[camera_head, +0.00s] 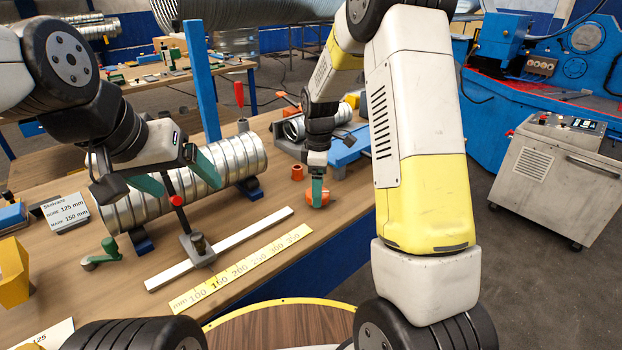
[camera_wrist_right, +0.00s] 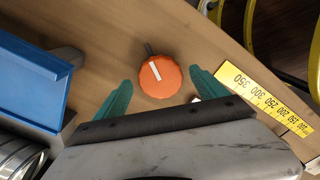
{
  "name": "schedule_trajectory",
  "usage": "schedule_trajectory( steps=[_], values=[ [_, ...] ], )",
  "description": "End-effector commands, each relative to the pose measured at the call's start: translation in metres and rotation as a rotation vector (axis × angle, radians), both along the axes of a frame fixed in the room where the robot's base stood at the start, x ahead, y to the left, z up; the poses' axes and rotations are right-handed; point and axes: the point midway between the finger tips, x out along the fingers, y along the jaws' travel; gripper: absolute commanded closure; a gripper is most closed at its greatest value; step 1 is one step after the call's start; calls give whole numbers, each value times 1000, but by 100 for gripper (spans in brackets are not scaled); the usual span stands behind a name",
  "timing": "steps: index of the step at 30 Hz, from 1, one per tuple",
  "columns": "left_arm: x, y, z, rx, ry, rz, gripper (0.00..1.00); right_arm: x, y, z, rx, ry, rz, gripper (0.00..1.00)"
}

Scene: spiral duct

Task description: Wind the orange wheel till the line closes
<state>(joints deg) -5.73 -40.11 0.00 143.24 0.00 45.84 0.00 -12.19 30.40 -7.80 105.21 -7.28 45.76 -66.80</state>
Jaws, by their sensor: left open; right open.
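The orange wheel (camera_wrist_right: 160,77) is a round knob with a white stripe on top, on the wooden bench; it also shows in the head view (camera_head: 326,197), partly behind my right gripper. My right gripper (camera_head: 317,190) points down at the wheel. In the right wrist view its teal fingers are open, one to each side of the wheel, with gaps; contact is not visible. My left gripper (camera_head: 178,176) is open above the silver spiral duct (camera_head: 240,158), near a dark rod with a red collar (camera_head: 177,200). Whether the rod is between its fingers is unclear.
A yellow ruler (camera_head: 245,268) and a white rail (camera_head: 255,232) lie along the bench front. A green crank (camera_head: 102,254) is at left. A blue block (camera_head: 347,150) stands behind the wheel, and a blue post (camera_head: 202,82) behind the duct. A small orange-red ring (camera_head: 297,173) is near the wheel.

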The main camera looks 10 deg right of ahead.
Motion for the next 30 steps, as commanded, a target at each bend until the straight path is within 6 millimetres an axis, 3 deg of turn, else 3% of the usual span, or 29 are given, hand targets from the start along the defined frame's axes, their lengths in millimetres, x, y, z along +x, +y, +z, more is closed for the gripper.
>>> schedule_trajectory(
  steps=[11, 21, 30],
  values=[
    [0, 0, 0, 0, 0, 0, 18, 0, 0, -9, 0, -1, -1, 18],
    [0, 0, 0, 0, 0, 0, 18, 0, 0, -8, 1, -1, -1, 80],
    [0, 0, 0, 0, 0, 0, 18, 0, 0, -8, 1, -1, -44, 80]
  ],
)
